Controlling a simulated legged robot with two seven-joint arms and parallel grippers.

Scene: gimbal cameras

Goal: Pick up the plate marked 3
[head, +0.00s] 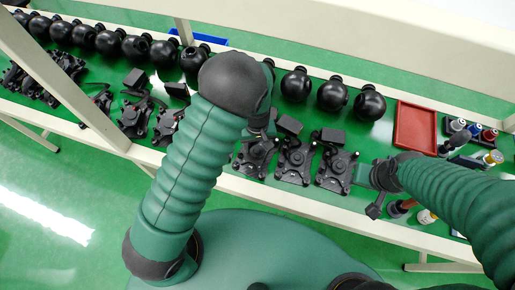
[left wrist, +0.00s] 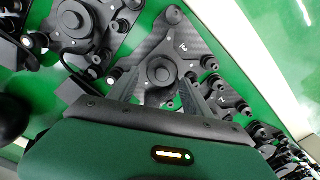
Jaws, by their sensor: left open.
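Several dark plates with raised round hubs and corner posts lie on the green table top. In the head view, three plates (head: 253,157), (head: 295,162), (head: 337,171) lie in front of me, and others lie to the left. That plate has a small unclear white mark.
Black spheres (head: 332,95) line the back of the table. A red tray (head: 416,127) lies at the right, with bottles and small items beyond it. A pale frame post (head: 60,85) crosses the left side. Other plates (left wrist: 82,25) lie close around the left gripper.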

